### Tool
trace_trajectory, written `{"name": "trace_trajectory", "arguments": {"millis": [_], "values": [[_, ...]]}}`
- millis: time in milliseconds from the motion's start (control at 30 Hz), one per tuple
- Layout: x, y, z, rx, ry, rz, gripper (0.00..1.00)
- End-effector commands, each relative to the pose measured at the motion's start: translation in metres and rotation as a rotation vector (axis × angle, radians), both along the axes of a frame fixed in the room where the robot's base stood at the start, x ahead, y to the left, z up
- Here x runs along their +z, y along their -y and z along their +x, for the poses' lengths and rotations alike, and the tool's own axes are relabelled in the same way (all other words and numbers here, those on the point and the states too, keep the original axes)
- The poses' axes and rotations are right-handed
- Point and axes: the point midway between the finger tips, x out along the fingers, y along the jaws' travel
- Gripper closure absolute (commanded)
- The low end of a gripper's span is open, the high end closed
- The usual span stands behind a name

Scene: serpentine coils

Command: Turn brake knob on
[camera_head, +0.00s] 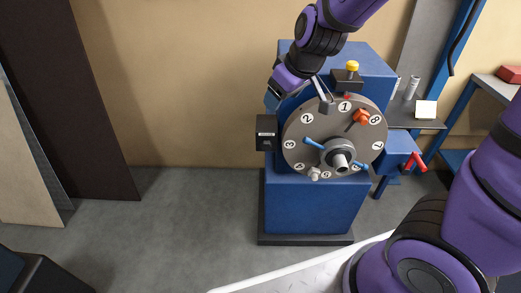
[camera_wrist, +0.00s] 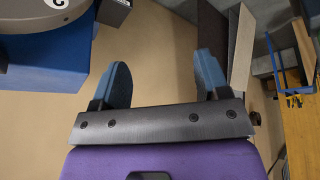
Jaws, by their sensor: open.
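A blue machine (camera_head: 312,208) carries a round grey dial (camera_head: 299,116) with numbers around its face. No label marks a brake knob. Candidate controls are a yellow ball knob (camera_head: 352,66) on a dark block on top and a red handle (camera_head: 415,161) on a blue box at the right side. My gripper (camera_head: 272,98) is at the machine's upper left, above a dark box (camera_head: 266,132) on its left side. In the wrist view my gripper (camera_wrist: 163,70) has its two blue fingers wide apart with nothing between them. The dial's edge (camera_wrist: 40,12) shows at upper left there.
An orange-red piece (camera_head: 360,117) and blue levers (camera_head: 313,144) sit on the dial around a grey hub (camera_head: 340,158). A shelf with a white block (camera_head: 425,109) and a blue-framed bench (camera_head: 490,88) stand to the right.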

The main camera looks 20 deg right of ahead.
Motion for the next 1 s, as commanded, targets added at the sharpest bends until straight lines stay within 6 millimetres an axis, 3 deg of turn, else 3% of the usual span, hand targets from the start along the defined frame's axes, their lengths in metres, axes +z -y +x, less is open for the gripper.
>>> {"name": "trace_trajectory", "arguments": {"millis": [200, 500, 800, 1000], "values": [[-0.063, -0.022, 0.031, 0.097, 0.015, -0.115, 0.31], [-0.149, -0.037, 0.057, 0.240, 0.055, -0.344, 0.31], [-0.229, -0.037, 0.069, 0.414, 0.102, -0.652, 0.31], [-0.271, -0.030, 0.071, 0.548, 0.140, -0.895, 0.31]]}}
